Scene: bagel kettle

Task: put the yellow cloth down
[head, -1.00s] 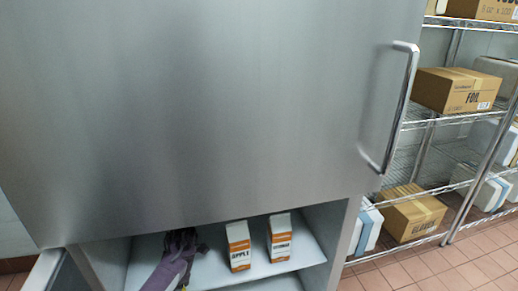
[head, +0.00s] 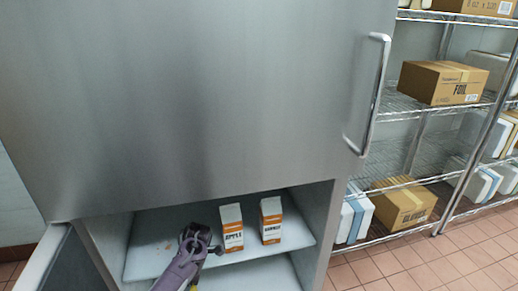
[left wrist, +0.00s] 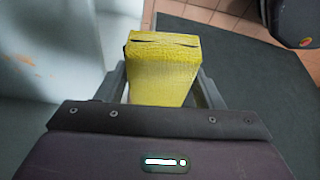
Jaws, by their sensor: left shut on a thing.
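The yellow cloth (left wrist: 163,62) is a folded, block-shaped bundle in the left wrist view. My left gripper (left wrist: 163,85) is shut on it, with one finger along each side. In the head view my purple left arm (head: 188,255) is at the open lower compartment of the steel cabinet, left of the cartons. Only a bit of yellow shows there beside the arm, near the bottom edge. My right gripper is not in view.
Two orange-and-white cartons (head: 231,228) (head: 271,220) stand on the cabinet's white shelf (head: 150,256). The large steel door (head: 220,100) above is shut. A wire rack with boxes (head: 440,82) stands at right.

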